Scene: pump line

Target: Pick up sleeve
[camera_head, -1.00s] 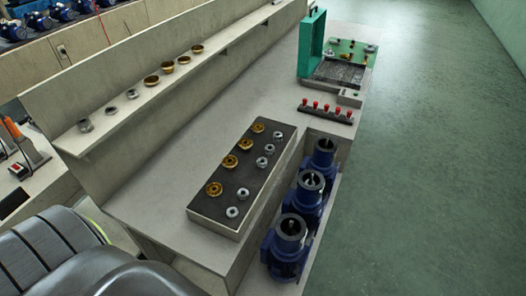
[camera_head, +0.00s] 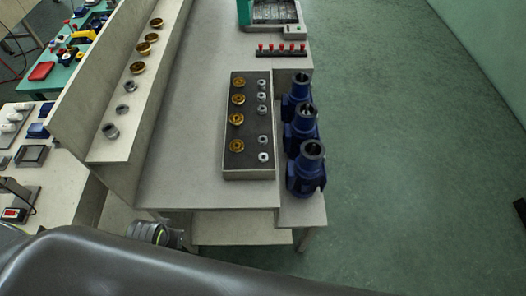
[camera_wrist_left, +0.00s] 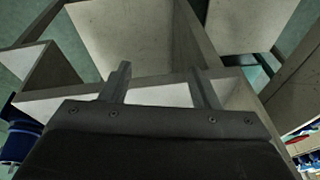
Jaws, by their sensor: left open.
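Small silver sleeve-like parts (camera_head: 262,97) stand in a column on the right side of a dark-topped tray (camera_head: 249,175) in the head view. More grey ring-shaped parts (camera_head: 110,131) sit at the near end of the raised shelf (camera_head: 110,151). I cannot tell which one is the sleeve meant. My left gripper (camera_wrist_left: 162,86) shows in the left wrist view with its two fingers apart and nothing between them. It faces bench panels, away from the silver parts. My right gripper is not in view.
Gold-coloured parts (camera_head: 238,99) line the tray's left side and the shelf's far part. Blue pump housings (camera_head: 305,172) stand along the bench's right edge. A rack with red-topped items (camera_head: 281,53) lies beyond the tray. Open green floor (camera_head: 400,150) is on the right.

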